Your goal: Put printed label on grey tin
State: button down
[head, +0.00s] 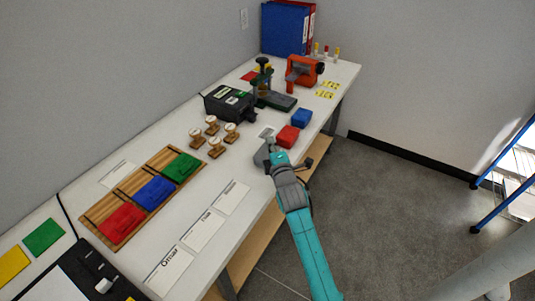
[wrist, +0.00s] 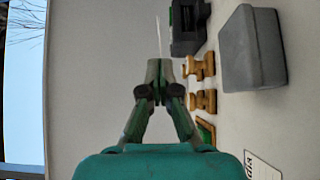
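My gripper (head: 270,144) is over the front edge of the white table. In the wrist view its fingertips (wrist: 160,70) are together on a thin pale sheet seen edge-on, the printed label (wrist: 159,38). The label also shows in the head view as a small pale card (head: 266,131) just beyond the fingertips. The grey tin (head: 261,156) is on the table beside my gripper, partly hidden by it. In the wrist view the closed grey tin (wrist: 252,50) is to the right of the fingertips, apart from the label.
A red tin (head: 288,136) and a blue tin (head: 302,118) are further along the table edge. Several wooden stamps (head: 215,146) and a black machine (head: 229,103) are behind.

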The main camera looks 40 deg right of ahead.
jog(key=shift+f, duration=2.85)
jog(key=shift+f, duration=0.15)
jog(key=shift+f, duration=0.35)
jog(key=shift+f, duration=0.1)
jog(key=c, duration=1.6)
grip_release()
jog(key=r+v, duration=0.1)
jog(key=v, duration=1.1)
jog(key=shift+a+r, duration=0.1)
